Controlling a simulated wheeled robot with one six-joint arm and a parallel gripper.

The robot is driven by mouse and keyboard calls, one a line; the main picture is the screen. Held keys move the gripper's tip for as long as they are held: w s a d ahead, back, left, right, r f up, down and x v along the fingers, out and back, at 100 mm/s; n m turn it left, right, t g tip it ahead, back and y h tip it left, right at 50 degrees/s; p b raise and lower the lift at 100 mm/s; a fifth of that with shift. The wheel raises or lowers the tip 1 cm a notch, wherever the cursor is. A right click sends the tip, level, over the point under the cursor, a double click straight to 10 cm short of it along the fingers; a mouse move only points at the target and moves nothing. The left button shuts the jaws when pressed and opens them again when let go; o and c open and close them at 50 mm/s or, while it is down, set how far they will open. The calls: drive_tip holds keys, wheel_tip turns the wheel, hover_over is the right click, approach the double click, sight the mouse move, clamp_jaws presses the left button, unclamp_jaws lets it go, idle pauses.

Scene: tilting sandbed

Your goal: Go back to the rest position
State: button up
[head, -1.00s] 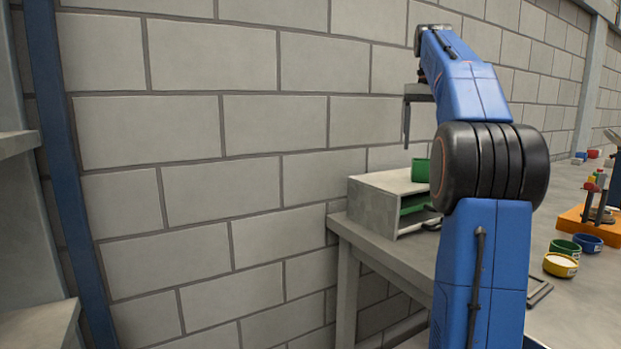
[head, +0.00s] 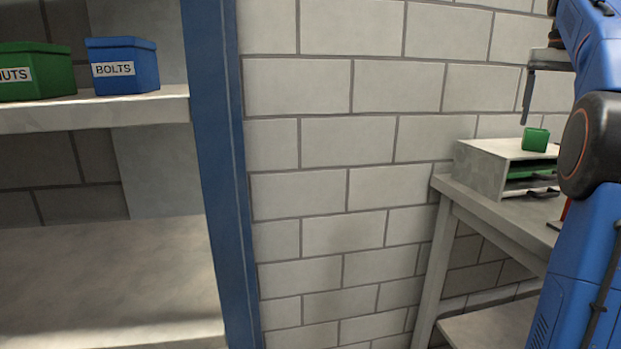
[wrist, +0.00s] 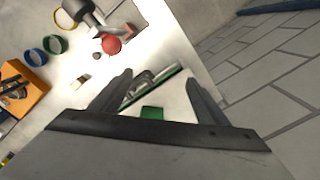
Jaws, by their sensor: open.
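My gripper (head: 528,100) is at the upper right of the head view, at the end of my blue arm, raised above the bench. Its near finger points down and the other is hidden. In the wrist view my gripper (wrist: 160,82) shows two dark fingers spread apart with nothing held between them. A small green block-like container (head: 535,139) stands on a grey open-fronted box (head: 482,170) on the bench, below my gripper; the container also shows in the wrist view (wrist: 152,113).
A blue post (head: 222,170) stands beside a shelf (head: 130,112) with a green NUTS bin (head: 40,75) and a blue BOLTS bin (head: 122,68). A block wall (head: 350,150) lies behind.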

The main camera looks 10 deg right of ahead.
drive_tip(key=s+a+f+n+t, duration=0.1)
drive_tip(key=s+a+f, duration=0.2)
drive_tip(key=a+f, duration=0.35)
drive_tip(key=s+a+f+n, duration=0.2)
drive_tip(key=s+a+f, duration=0.1)
drive_tip(key=a, duration=0.6)
drive_tip(key=s+a+f+n+t, duration=0.1)
drive_tip(key=s+a+f, duration=0.25)
drive_tip(key=a, duration=0.35)
drive_tip(key=s+a+f+n+t, duration=0.1)
drive_tip(key=s+a+f, duration=0.3)
drive_tip(key=f, duration=0.4)
drive_tip(key=s+a+f+n+t, duration=0.1)
drive_tip(key=s+a+f, duration=0.3)
drive_tip(key=f, duration=0.5)
drive_tip(key=s+a+f+n, duration=0.2)
drive_tip(key=s+a+f, duration=0.2)
drive_tip(key=s+f, duration=0.3)
drive_tip(key=shift+f+t, duration=0.4)
drive_tip(key=shift+f, duration=0.3)
drive_tip(key=shift+s+a, duration=0.1)
